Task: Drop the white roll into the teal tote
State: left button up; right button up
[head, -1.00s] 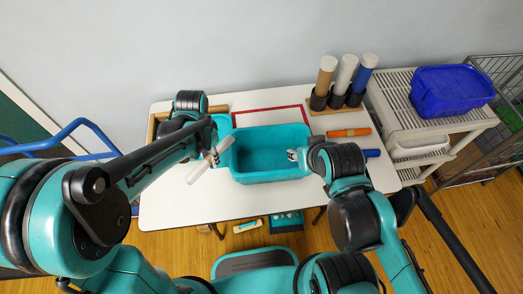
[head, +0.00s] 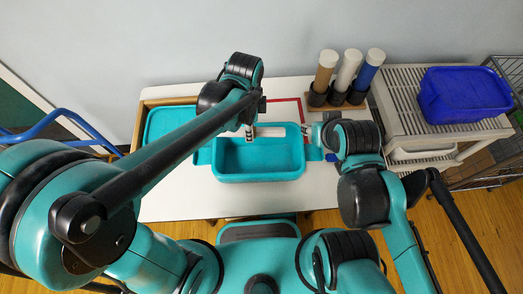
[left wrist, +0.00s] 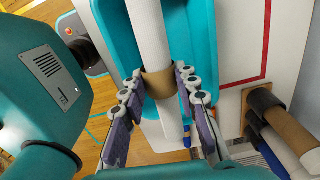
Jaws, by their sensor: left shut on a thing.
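The white roll (head: 271,132) is in my left gripper (head: 249,132) and lies level across the picture at the back rim of the teal tote (head: 258,178). In the left wrist view, the fingers of my left gripper (left wrist: 160,88) are on both sides of the roll's brown band (left wrist: 158,82). The white roll (left wrist: 150,30) shows in front of the teal tote (left wrist: 203,45) there, apparently above it. The tote's visible floor is empty. My right gripper (head: 309,131) is by the tote's back right corner; its fingers are too small to read.
Brown (head: 325,70), white (head: 349,68) and blue (head: 373,68) rolls stand in black holders at the table's back right. A blue bin (head: 465,95) sits on a white rack to the right. A teal tray (head: 168,125) lies left of the tote.

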pick_arm(q)
notch_tip(320, 180, down, 11)
jog(key=b, duration=0.9)
jog(key=shift+w+d+f, duration=0.15)
jog(key=shift+w+d, duration=0.05)
jog(key=shift+w, duration=0.05)
jog(key=o, duration=1.2)
jog(key=shift+o, duration=0.2)
notch_tip(320, 180, up, 12)
jog(key=shift+r, duration=0.1)
